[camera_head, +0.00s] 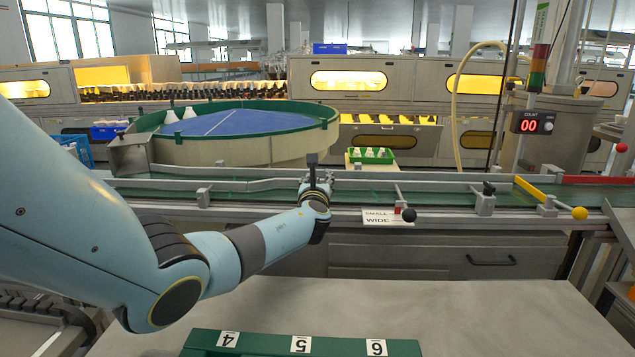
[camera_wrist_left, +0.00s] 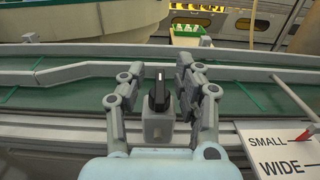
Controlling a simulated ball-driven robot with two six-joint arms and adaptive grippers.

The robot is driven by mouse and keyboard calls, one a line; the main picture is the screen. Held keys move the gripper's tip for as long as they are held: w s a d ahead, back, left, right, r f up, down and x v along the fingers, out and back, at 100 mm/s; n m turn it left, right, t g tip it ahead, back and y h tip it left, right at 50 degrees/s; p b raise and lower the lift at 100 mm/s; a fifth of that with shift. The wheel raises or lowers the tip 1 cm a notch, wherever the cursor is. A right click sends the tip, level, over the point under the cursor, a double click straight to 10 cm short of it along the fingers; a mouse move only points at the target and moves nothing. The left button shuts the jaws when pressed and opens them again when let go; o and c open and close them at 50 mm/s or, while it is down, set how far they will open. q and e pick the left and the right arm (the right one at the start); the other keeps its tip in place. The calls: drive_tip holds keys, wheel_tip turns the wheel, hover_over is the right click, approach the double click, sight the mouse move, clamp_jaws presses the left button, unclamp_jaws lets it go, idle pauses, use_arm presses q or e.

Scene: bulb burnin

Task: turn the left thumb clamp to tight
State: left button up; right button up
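The left thumb clamp is a black knob (camera_wrist_left: 159,94) with a pale line along its top, on a grey block (camera_wrist_left: 158,128) at the conveyor's near rail. The line points away from me in the left wrist view. My left gripper (camera_wrist_left: 161,80) is open, with one finger on each side of the knob and a visible gap on both sides. In the head view my left gripper (camera_head: 315,184) is at the near rail and mostly hides this clamp. Another clamp (camera_head: 486,200) with a dark knob stands farther right on the rail. My right gripper is not in view.
A SMALL/WIDE label (camera_head: 388,217) and a lever with a black ball (camera_head: 409,215) are right of the gripper. A yellow-balled lever (camera_head: 580,213) is farther right. A green numbered rack (camera_head: 265,345) lies on the near table (camera_head: 490,315), whose right side is clear.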

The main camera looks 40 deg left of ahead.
use_arm(q)
clamp_jaws()
drive_tip(key=shift+a+f+m+t+h+b, duration=0.1)
drive_tip(key=shift+f+m+t+h+b, duration=0.05)
drive_tip(key=shift+m+t+h+b, duration=0.3)
drive_tip(key=shift+f+m+t+h+b, duration=0.1)
drive_tip(key=shift+m+t+h+b, duration=0.65)
drive_tip(key=shift+h, duration=0.5)
drive_tip(key=shift+m+h, duration=0.3)
drive_tip(key=shift+r, duration=0.25)
drive_tip(key=shift+o, duration=1.8)
unclamp_jaws()
